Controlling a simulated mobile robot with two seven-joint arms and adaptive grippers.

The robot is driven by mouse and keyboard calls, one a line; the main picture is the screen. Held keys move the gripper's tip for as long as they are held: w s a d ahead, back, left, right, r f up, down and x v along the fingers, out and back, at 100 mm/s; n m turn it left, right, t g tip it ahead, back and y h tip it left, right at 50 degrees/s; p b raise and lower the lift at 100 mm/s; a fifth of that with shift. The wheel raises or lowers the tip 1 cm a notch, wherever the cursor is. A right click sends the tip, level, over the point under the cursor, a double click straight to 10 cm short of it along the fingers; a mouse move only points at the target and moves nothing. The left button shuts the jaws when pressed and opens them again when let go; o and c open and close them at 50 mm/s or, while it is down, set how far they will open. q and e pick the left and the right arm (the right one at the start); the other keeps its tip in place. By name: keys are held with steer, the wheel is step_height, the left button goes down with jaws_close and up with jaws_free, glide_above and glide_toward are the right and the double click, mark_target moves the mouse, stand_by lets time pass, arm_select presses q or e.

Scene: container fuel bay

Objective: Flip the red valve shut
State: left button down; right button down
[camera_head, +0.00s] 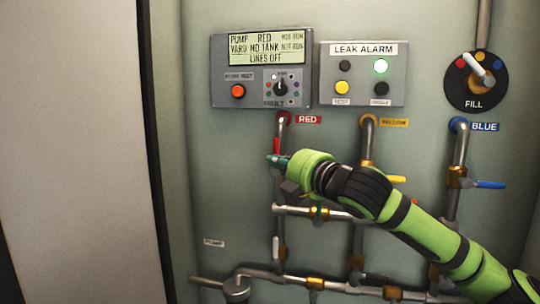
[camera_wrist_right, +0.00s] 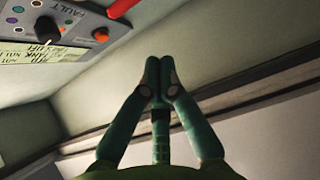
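The red valve's handle (camera_head: 277,147) is a narrow red lever on the pipe under the RED label (camera_head: 308,120). It stands upright, in line with the pipe, and its lower part is hidden by my right gripper. My right gripper (camera_head: 274,160) is at the lower end of the visible lever, its fingertips pointing left. In the right wrist view its two green fingers (camera_wrist_right: 158,68) are together with nothing between them. A red bar, likely the lever (camera_wrist_right: 121,8), shows at that view's top edge, apart from the fingertips. Contact cannot be told. My left gripper is out of view.
The yellow valve handle (camera_head: 397,179) and blue valve handle (camera_head: 490,185) point sideways to the right. A pump panel (camera_head: 222,72), a leak alarm panel (camera_head: 361,95) and a FILL dial (camera_head: 474,92) are above. Pipes run below.

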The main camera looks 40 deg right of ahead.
steer(key=w+p, duration=0.6)
steer(key=w, duration=0.4)
steer(key=s+d+p, duration=0.1)
steer(key=s+d, duration=0.1)
steer(key=d, duration=0.1)
steer(key=shift+s+d, duration=0.1)
steer(key=shift+s, duration=0.25)
steer(key=shift+w, duration=0.15)
